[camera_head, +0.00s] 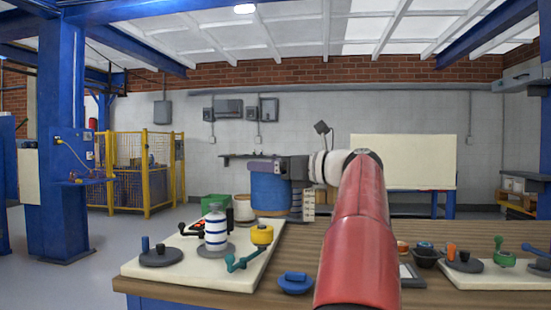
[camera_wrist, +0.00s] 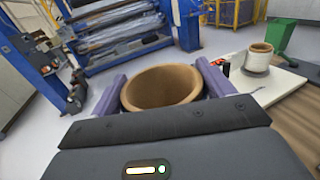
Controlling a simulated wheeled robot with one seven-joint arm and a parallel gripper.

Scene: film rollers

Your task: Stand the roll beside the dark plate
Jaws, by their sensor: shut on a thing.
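My gripper (camera_head: 265,166) points left beyond the table's back edge in the head view. Its two purple fingers are shut on the roll (camera_wrist: 162,88), whose hollow brown cardboard top shows between them in the wrist view. In the head view a blue cylinder (camera_head: 270,191) hangs upright directly under the fingers and appears to be the roll's body. I cannot tell whether its base touches anything. A dark round plate (camera_head: 158,259) with pegs lies on the left cream board. A similar dark disc (camera_head: 463,266) lies on the right board. I cannot tell which is the task's plate.
A cream roll (camera_head: 242,208) and a green bin (camera_head: 214,203) stand behind. My red arm covers the table's middle.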

